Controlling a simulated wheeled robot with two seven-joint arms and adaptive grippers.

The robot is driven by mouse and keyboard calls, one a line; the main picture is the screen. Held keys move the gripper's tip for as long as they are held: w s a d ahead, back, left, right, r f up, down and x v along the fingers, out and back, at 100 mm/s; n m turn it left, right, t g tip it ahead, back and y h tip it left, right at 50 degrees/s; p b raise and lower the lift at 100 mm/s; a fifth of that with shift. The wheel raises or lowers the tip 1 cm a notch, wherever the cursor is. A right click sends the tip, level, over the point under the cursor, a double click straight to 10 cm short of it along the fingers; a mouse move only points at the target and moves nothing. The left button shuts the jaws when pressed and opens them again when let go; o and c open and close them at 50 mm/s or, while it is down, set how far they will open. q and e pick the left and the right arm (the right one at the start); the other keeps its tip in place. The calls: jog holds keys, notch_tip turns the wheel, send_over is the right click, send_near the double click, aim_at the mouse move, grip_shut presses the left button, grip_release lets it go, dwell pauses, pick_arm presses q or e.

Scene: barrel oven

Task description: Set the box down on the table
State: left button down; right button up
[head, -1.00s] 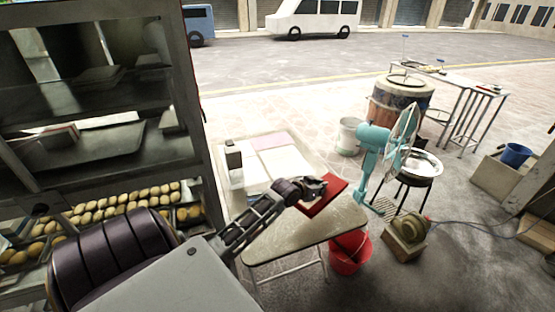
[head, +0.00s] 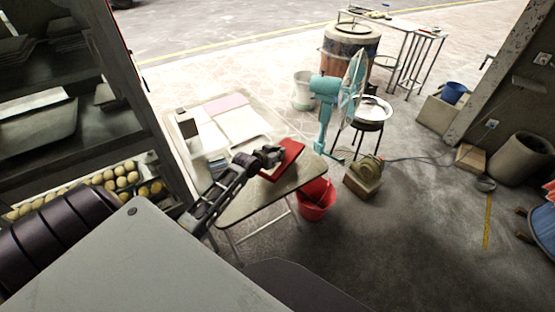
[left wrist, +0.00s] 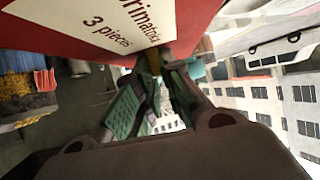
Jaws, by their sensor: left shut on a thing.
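A flat red box (head: 284,158) is held in my left gripper (head: 270,157), over the small beige table (head: 262,199) with thin legs. In the left wrist view the box (left wrist: 189,22) fills the top of the picture, red with a white printed label, and the fingers (left wrist: 150,85) close at its edge. The head view does not make clear whether the box touches the tabletop or hangs just above it. The front part of the tabletop is bare. My right gripper is in neither view.
A red bucket (head: 316,201) stands beside the table's right side. A teal fan (head: 325,88) stands behind it. A pale tray table with papers (head: 225,122) is behind, to the left. A shelf with buns (head: 123,176) stands at left.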

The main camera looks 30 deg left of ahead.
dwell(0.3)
pick_arm(q)
jog(key=shift+f, duration=1.9)
jog(key=c, duration=1.5)
grip_release()
jog(key=shift+f, duration=0.1)
jog(key=shift+c, duration=0.2)
jog(key=shift+s, duration=0.15)
jog(key=v, duration=1.2)
